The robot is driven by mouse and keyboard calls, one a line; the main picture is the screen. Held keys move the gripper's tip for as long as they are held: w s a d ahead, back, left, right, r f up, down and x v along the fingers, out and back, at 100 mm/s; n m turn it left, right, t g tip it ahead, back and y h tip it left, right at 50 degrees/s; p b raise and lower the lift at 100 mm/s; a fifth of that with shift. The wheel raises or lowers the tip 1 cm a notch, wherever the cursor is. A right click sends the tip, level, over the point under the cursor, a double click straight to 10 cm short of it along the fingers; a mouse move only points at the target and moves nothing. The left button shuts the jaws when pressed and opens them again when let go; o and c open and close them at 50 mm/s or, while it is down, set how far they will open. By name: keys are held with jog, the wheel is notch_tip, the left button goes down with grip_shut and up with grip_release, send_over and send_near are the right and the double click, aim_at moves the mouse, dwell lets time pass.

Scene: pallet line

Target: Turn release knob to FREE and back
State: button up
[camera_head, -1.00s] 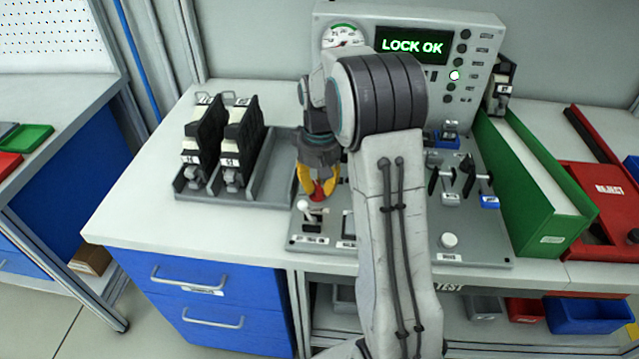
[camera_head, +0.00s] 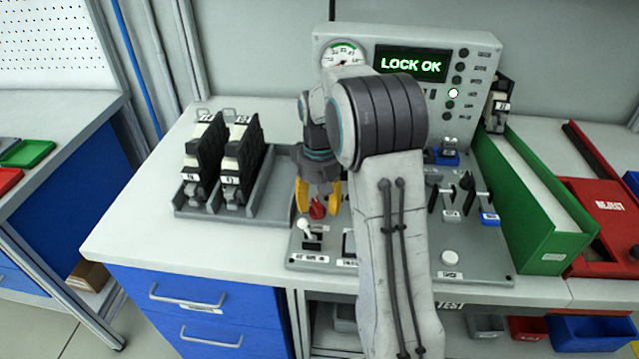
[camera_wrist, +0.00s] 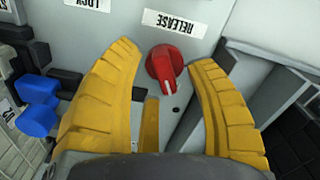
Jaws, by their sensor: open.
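The red release knob (camera_wrist: 165,69) is between my two yellow fingers in the wrist view, below a label reading RELEASE (camera_wrist: 175,23). A pale pointer line on the knob points down and slightly right in that view. My gripper (camera_wrist: 165,85) is open, with a gap between each finger and the knob. In the head view the knob (camera_head: 317,209) shows just under my gripper (camera_head: 318,196). My arm hides the middle of the panel.
A white-tipped toggle (camera_head: 305,228) stands close in front of the knob. A grey tray (camera_head: 268,205) with two black-and-white modules lies left. Levers, a white button (camera_head: 449,257) and a green binder-like holder (camera_head: 540,190) are right. The table's front left is clear.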

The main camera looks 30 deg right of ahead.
aim_at(319, 204)
notch_tip(319, 204, up, 11)
jog(key=shift+r, duration=0.2)
dwell(0.3)
dwell(0.5)
jog(key=s+a+r+t+p, duration=0.25)
jog(key=s+a+r, duration=0.3)
jog(key=s, duration=0.45)
jog(key=s+a+f+n+p, duration=0.1)
jog(key=s+a+f+p, duration=0.1)
jog(key=s, duration=1.1)
jog(key=shift+s+a+f+t+p, duration=0.2)
jog(key=shift+a+t+p, duration=0.25)
jog(key=shift+a+p, duration=0.55)
